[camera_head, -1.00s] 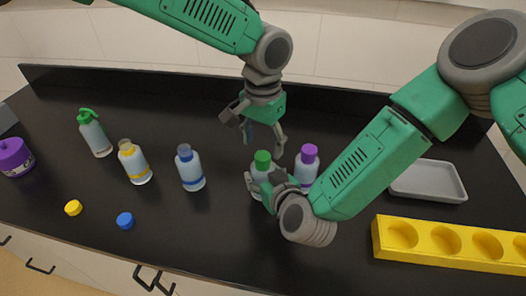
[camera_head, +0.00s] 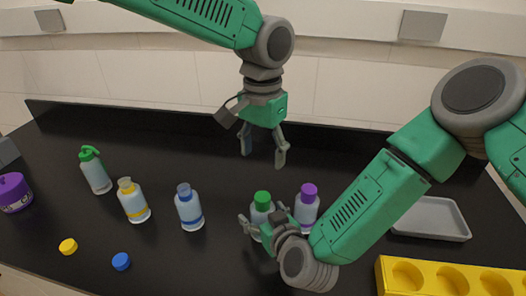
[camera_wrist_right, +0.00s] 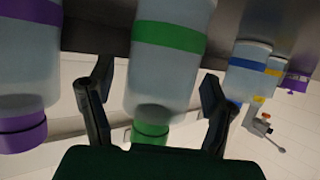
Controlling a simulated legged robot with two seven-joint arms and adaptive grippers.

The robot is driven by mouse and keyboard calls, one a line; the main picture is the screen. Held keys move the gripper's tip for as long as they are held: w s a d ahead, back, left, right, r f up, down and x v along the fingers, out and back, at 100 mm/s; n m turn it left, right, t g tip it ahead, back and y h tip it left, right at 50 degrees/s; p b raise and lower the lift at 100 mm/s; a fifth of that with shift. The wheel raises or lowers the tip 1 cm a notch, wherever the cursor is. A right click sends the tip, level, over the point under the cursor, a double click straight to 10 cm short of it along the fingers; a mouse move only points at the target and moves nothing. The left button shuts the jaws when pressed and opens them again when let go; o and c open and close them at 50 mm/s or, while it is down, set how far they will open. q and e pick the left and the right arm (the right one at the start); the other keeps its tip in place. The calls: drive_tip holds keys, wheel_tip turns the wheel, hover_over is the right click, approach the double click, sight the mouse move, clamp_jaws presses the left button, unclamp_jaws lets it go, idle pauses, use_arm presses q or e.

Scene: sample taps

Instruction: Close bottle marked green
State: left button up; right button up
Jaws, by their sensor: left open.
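The bottle marked green (camera_head: 259,231) stands upright on the black counter with a green cap (camera_head: 262,198) on its top. Its green band (camera_wrist_right: 168,37) and cap (camera_wrist_right: 150,131) show in the right wrist view, which is upside down. My right gripper (camera_head: 262,224) is low at this bottle, one finger on each side of it. In the wrist view gaps show between both fingers and the bottle, so it is open around it. My left gripper (camera_head: 264,157) is open and empty, pointing down above and behind the green cap.
A purple-capped bottle (camera_head: 306,212) stands close to the right. Uncapped blue (camera_head: 189,211) and yellow (camera_head: 134,205) bottles stand left, their blue (camera_head: 121,261) and yellow (camera_head: 68,246) caps in front. A spray bottle (camera_head: 96,175), grey tray (camera_head: 430,222) and yellow rack (camera_head: 450,277) are farther out.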

drive_tip(key=v, duration=1.2)
